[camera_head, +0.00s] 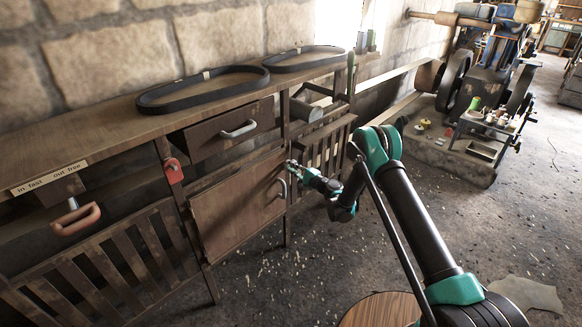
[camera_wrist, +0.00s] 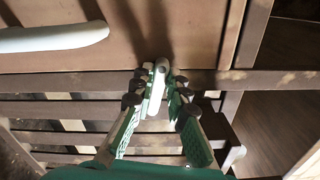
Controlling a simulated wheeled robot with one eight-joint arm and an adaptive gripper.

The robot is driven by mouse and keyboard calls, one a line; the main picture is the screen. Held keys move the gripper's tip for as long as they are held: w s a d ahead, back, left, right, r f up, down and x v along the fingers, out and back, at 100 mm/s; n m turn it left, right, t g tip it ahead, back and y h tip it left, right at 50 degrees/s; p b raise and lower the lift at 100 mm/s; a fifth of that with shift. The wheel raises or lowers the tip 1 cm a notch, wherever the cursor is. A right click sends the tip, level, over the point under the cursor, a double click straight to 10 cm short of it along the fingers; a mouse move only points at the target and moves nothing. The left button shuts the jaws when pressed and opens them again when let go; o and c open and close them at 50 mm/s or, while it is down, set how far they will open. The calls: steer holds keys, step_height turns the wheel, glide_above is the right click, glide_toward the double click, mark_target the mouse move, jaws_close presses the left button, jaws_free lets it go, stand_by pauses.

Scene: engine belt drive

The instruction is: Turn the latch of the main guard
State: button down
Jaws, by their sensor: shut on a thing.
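The latch is a small pale metal piece (camera_wrist: 161,70) at the edge of a brown door panel (camera_wrist: 190,30) in the wrist view. My gripper (camera_wrist: 158,92) has its two fingers closed around this piece, one on each side. In the head view my gripper (camera_head: 293,166) is at the upper right corner of the low wooden door (camera_head: 232,208), just above its curved metal handle (camera_head: 283,189). The handle also shows in the wrist view (camera_wrist: 50,38), apart from the fingers. The latch itself is too small and covered to make out in the head view.
The wooden bench (camera_head: 110,120) carries two black belts (camera_head: 205,88). An open drawer (camera_head: 222,130) juts out above the door. A red padlock-like tag (camera_head: 173,171) hangs left of the door. The engine (camera_head: 480,70) stands at the back right. The floor in front is mostly clear.

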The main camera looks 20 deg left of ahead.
steer(key=shift+f+n, duration=0.2)
steer(key=shift+n, duration=1)
steer(key=shift+s, duration=0.1)
steer(key=c, duration=1.5)
jaws_free()
step_height(320, 180, up, 10)
